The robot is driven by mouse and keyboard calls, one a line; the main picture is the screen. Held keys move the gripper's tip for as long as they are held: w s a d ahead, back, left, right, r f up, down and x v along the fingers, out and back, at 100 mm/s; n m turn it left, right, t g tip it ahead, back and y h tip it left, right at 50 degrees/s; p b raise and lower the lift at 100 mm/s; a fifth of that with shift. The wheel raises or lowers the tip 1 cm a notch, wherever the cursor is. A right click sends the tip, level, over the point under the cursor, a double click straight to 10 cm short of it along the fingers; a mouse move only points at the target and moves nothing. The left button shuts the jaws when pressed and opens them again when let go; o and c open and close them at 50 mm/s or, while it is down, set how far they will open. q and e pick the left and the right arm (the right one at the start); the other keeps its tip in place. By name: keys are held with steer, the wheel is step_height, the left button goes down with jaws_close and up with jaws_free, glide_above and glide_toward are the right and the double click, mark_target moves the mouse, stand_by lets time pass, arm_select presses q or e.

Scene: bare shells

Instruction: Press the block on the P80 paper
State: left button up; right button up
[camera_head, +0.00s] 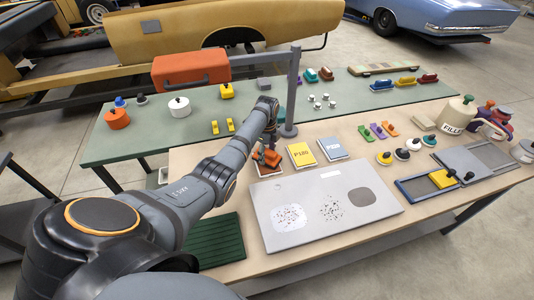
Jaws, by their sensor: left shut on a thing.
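My left gripper (270,147) points down and is shut on an orange-red block (271,158). The block is over a sheet (262,170) with a pale edge, at the left end of a row of papers. The block and gripper cover most of that sheet, and its label cannot be read. I cannot tell whether the block touches it. To its right lie a yellow paper marked P180 (302,153) and a blue paper (332,148) with unclear print. My right gripper is not in view.
A grey panel (300,188) with speckled patches lies in front of the papers, beside a dark green ribbed mat (220,242). A grey post (292,90) stands behind the gripper. Several small coloured tools (378,132) and a filler can (456,118) are to the right.

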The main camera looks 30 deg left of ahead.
mark_target(267, 151)
arm_select(q)
steer(key=shift+f, duration=0.15)
steer(key=shift+f, duration=0.3)
stand_by(0.3)
stand_by(0.5)
steer(key=shift+f, duration=0.1)
stand_by(0.7)
step_height(267, 151, up, 2)
steer(key=shift+r+p, duration=0.2)
steer(key=shift+p, duration=1.05)
step_height(267, 151, up, 5)
steer(key=p, duration=0.5)
steer(key=shift+f, duration=0.15)
